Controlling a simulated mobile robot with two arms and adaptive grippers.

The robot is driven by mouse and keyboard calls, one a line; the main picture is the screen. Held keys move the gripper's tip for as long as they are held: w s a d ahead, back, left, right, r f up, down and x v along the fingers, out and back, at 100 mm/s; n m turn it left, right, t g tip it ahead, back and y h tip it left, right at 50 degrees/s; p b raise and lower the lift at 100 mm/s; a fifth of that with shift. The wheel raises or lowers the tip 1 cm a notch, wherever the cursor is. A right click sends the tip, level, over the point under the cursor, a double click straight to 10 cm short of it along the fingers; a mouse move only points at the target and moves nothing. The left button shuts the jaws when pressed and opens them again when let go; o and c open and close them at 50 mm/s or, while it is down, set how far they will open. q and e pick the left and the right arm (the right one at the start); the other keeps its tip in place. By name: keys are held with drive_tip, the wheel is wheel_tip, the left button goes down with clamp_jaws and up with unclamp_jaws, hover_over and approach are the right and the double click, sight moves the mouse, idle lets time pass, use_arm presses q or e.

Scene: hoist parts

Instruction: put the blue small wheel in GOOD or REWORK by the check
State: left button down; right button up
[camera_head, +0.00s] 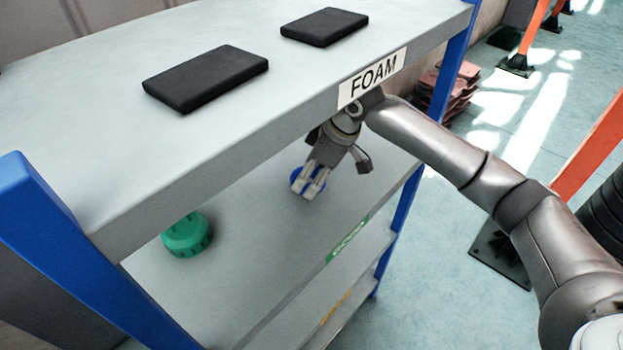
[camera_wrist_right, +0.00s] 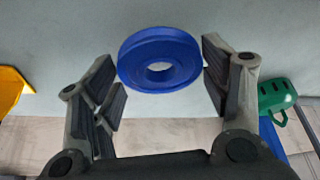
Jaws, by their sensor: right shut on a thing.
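The blue small wheel (camera_head: 308,182) is a disc with a centre hole, partly hidden behind the fingers in the head view. It also shows in the right wrist view (camera_wrist_right: 160,60), between the finger pads. My right gripper (camera_head: 314,188) is shut on it, at the shelf level below the top board. In the right wrist view my right gripper (camera_wrist_right: 165,82) has its right pad against the rim. A green label (camera_head: 348,240), apparently GOOD, is on that shelf's front edge. An orange label (camera_head: 335,307) sits on the edge below, too small to read. My left gripper is out of view.
The top board (camera_head: 200,140) carries a FOAM label (camera_head: 372,78) and two black foam pads (camera_head: 205,78), (camera_head: 324,27). It overhangs the level where my gripper is. A green part (camera_head: 186,236) stands at that level's left. A blue post (camera_head: 400,215) stands at the right.

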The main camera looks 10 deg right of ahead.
wheel_tip(320, 180, down, 2)
drive_tip(key=shift+f+p, duration=0.15)
drive_tip(key=shift+p, duration=0.6)
drive_tip(key=shift+w+f, duration=0.1)
drive_tip(key=shift+f, duration=0.45)
drive_tip(key=shift+a, duration=0.1)
drive_tip(key=o, duration=1.4)
drive_tip(key=shift+f, duration=0.15)
drive_tip(key=shift+o, duration=0.2)
